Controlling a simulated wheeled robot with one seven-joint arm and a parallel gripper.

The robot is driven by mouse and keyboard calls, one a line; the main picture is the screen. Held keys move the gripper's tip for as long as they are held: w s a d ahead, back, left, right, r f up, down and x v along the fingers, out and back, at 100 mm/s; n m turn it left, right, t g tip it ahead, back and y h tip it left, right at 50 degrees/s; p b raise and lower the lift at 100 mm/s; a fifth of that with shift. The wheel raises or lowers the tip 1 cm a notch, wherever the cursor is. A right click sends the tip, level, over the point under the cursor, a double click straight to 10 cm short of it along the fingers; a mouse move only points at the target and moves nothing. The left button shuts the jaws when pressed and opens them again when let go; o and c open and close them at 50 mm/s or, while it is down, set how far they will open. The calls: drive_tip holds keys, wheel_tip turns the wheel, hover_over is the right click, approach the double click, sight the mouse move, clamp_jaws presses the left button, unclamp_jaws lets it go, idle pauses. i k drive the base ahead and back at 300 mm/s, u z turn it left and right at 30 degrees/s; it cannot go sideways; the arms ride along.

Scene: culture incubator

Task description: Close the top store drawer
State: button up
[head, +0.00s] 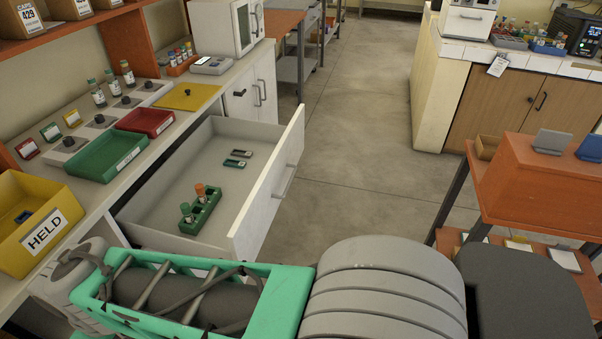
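The top store drawer (270,195) is pulled far out from the white counter on the left, and its white front faces right. Its grey bar handle (284,180) is on the outer face of that front. My arm crosses the bottom of the head view, in front of the drawer's near side. My gripper is not visible.
A yellow bin marked HELD (40,232), a green tray (104,157) and a red tray (146,121) are on the counter beside the drawer. An orange-topped stand (545,185) is at the right. The floor (360,150) between is clear.

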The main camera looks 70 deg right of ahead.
sight(238, 224)
drive_tip(key=k, duration=0.5)
drive_tip(key=z, duration=2)
drive_tip(key=i, duration=0.5)
drive_tip(key=u, duration=0.05)
drive_tip(key=k, duration=0.5)
drive_tip(key=z, duration=1.8)
drive_tip(key=i, duration=0.55)
drive_tip(key=u, duration=3.1)
drive_tip(key=i, duration=0.5)
drive_tip(key=u, duration=0.05)
